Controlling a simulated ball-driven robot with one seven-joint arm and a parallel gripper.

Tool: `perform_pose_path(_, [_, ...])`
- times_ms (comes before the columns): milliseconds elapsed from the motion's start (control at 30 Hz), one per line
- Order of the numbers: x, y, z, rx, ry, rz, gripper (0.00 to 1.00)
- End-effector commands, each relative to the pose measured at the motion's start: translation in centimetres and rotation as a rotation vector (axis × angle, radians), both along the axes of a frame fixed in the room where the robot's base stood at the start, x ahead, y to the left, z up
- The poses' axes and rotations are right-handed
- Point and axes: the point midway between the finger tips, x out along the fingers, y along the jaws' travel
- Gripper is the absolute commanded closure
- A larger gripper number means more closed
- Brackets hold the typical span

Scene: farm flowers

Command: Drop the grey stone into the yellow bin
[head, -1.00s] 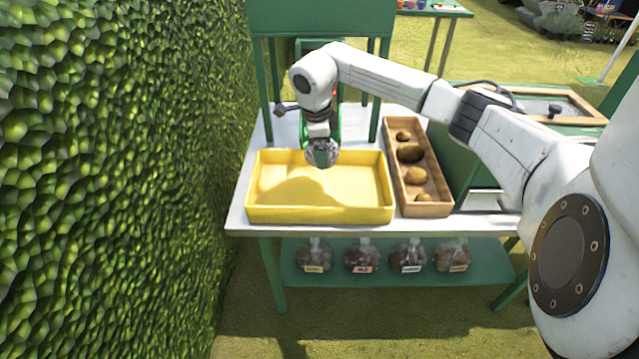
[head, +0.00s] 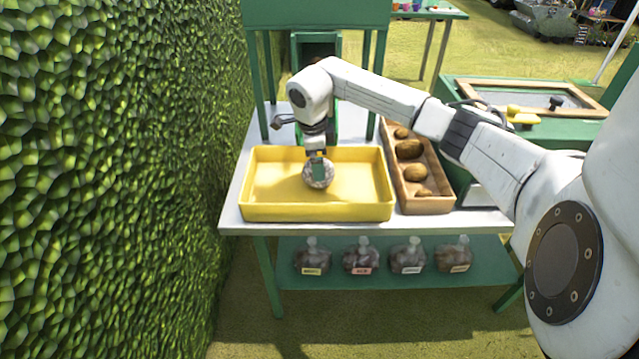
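The yellow bin (head: 317,212) is a shallow rectangular tray on the white-topped table. The grey stone (head: 318,176) is a round speckled lump at my gripper (head: 319,170), over the middle of the bin. The gripper points down and appears shut on the stone. I cannot tell whether the stone touches the bin's floor.
A wooden tray (head: 428,205) with several brown stones stands right of the bin. Several labelled bags (head: 362,258) sit on the green lower shelf. Green posts (head: 262,100) rise behind the bin. A leafy hedge (head: 110,180) fills the left. A green stand with a wood-framed top (head: 530,92) is at right.

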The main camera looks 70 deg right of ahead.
Motion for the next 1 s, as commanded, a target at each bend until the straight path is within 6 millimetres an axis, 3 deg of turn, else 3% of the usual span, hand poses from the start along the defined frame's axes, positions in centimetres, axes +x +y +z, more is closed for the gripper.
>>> perform_pose_path(333, [0.0,0.1,0.7,-0.001,0.002,0.001,0.0])
perform_pose_path(800, [0.3,1.5,8.8,-0.002,0.0,0.001,0.0])
perform_pose_path(1000, [0.3,1.8,10.4,0.0,0.0,0.0,0.0])
